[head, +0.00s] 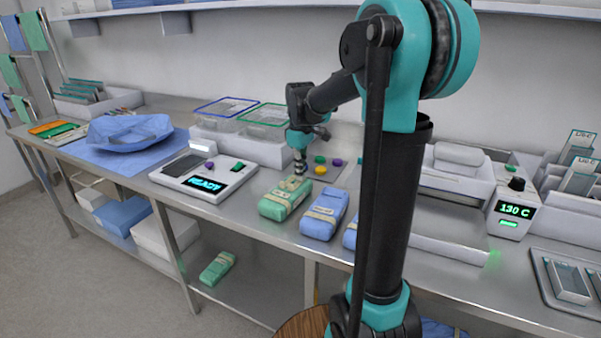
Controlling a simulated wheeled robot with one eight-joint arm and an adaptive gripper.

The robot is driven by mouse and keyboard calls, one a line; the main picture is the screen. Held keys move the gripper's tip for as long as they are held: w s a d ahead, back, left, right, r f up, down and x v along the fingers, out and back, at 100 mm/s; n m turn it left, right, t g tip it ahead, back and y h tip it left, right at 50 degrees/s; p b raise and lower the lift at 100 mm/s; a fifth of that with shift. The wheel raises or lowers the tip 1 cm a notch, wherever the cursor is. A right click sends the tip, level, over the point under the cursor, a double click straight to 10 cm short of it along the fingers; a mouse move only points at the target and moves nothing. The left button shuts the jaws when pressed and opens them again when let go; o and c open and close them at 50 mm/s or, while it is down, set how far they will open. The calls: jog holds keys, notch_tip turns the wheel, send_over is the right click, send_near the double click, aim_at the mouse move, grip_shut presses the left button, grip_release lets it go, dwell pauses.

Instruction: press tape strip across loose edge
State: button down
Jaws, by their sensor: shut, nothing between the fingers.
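A green wrapped pack (274,209) lies on the steel counter near its front edge, with a pale tape strip (284,198) across its top. My gripper (297,172) points down and is shut and empty at the far end of this pack. I cannot tell whether its tips touch the pack or stay just above it. The loose edge is too small to make out. A blue wrapped pack (318,230) with a pale band lies just right of the green one. Another blue pack (349,239) is mostly hidden behind my arm.
A white device with a READY display (203,184) stands left of the packs. A 130 C unit (513,212) and a tray of pouches (545,280) are at right. Lidded baskets (263,116) stand behind. A green pack (217,268) lies on the lower shelf.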

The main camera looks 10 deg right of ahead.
jog(key=shift+f, duration=0.35)
dwell(0.6)
jog(key=shift+r, duration=0.1)
dwell(0.4)
jog(key=shift+r, duration=2.95)
